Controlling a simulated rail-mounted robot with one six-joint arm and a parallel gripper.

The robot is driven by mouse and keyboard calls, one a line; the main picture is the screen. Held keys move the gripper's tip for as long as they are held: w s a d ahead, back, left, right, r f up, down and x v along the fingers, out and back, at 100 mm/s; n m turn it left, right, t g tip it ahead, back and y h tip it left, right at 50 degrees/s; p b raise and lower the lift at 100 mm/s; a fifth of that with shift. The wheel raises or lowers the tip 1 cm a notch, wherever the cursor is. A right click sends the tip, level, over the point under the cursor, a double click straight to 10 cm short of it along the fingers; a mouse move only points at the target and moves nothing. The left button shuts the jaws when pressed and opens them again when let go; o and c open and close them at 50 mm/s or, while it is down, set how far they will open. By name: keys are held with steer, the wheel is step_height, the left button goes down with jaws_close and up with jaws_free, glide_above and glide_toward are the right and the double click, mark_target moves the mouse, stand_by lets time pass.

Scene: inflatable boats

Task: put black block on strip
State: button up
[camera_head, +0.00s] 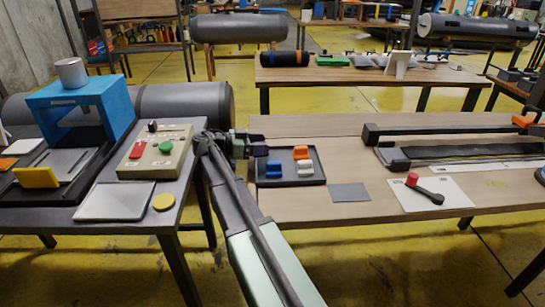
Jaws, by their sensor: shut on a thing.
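My gripper (257,146) is at the left end of the right-hand wooden table, over the left back edge of a dark tray (288,176). It is shut on a small dark piece, which I take as the black block (261,151); its outline merges with the dark fingers, and my arm reaches up from the bottom of the picture. A long black strip (455,155) lies flat across the right part of the same table, well away from my gripper.
A grey bar with raised ends (440,130) stands behind the strip. A grey square (350,192) and a white sheet (432,193) with a red-knobbed black tool (425,190) lie in front. A control box (157,153) and blue press (85,105) stand on the left table.

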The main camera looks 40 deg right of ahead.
mark_target(273, 158)
steer(key=d, duration=0.1)
steer(key=s+d+f+b, duration=0.1)
steer(key=d+f+b, duration=0.1)
steer(key=shift+s+d+f, duration=0.1)
steer(key=shift+s+f, duration=0.15)
steer(key=shift+s, duration=0.05)
steer(key=shift+s+d+f, duration=0.1)
steer(key=shift+d, duration=0.2)
steer(key=shift+r, duration=0.2)
steer(key=shift+f+b, duration=0.3)
steer(key=shift+b, duration=0.1)
steer(key=o, duration=0.9)
steer(key=shift+r, duration=0.1)
steer(key=p+v, duration=0.1)
steer(key=v, duration=1)
steer(key=shift+s+p, duration=0.1)
steer(key=shift+p, duration=0.25)
steer(key=shift+o, duration=0.6)
